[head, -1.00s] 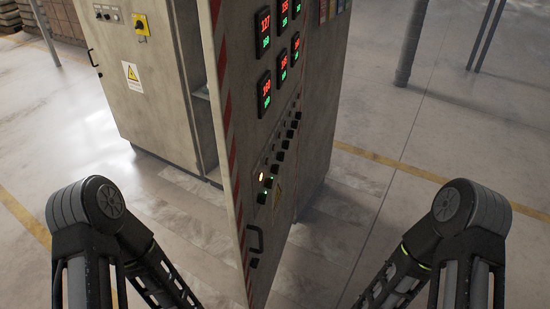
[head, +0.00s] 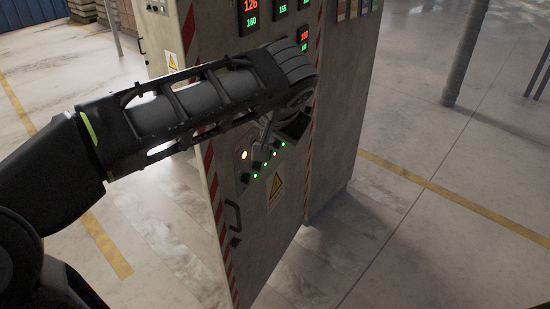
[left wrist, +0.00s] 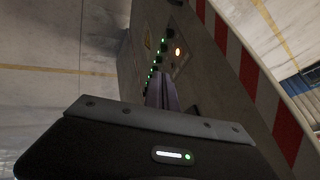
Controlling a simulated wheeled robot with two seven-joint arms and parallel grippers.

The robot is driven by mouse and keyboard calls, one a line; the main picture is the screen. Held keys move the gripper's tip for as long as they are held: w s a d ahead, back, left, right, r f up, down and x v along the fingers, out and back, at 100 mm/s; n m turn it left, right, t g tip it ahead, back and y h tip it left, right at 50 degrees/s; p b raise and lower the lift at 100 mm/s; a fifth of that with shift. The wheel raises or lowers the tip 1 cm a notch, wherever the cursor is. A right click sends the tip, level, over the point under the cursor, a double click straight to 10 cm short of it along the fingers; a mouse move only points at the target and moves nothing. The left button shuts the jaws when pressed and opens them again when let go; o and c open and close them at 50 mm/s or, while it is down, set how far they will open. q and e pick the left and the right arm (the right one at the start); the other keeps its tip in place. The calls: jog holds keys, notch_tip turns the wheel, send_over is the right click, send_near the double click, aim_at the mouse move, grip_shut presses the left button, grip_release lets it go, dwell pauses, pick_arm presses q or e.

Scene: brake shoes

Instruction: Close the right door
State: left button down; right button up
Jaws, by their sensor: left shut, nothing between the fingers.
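The right door (head: 265,220) is a grey panel with lit displays, knobs, a yellow warning sign and red-and-white striped edges. It stands swung out, its striped free edge towards me. Its black handle (head: 233,216) is low near that edge. My left arm reaches across the door from the left. My left gripper (head: 265,133) is at the door's face near the indicator lights, partly hidden by my wrist. In the left wrist view its fingers (left wrist: 161,90) are shut and empty, close to the door (left wrist: 205,75); I cannot tell whether they touch. My right gripper is out of view.
Part of the cabinet (head: 157,40) with a warning sign shows behind my arm. A grey post (head: 466,50) stands at the right. The floor is clear on both sides, with yellow lines. Stacked goods (head: 122,15) are at the back left.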

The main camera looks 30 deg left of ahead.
pick_arm(q)
jog(key=s+a+n+g+y, duration=0.1)
jog(key=s+a, duration=0.1)
jog(key=a, duration=0.1)
send_near(227, 156)
jog(key=shift+w+d+f, duration=0.8)
jog(key=shift+d+f, duration=0.55)
jog(key=shift+f, duration=0.15)
jog(key=shift+g, duration=0.3)
jog(key=shift+w+a+f+p, duration=0.15)
jog(key=shift+a+p, duration=0.15)
jog(key=shift+a, duration=0.45)
jog(key=shift+w+a+f+p, duration=0.15)
jog(key=shift+a+p, duration=0.1)
jog(key=shift+a, duration=0.5)
jog(key=shift+w+a+f+p, duration=0.1)
jog(key=shift+a+p, duration=0.2)
jog(key=shift+a, duration=0.45)
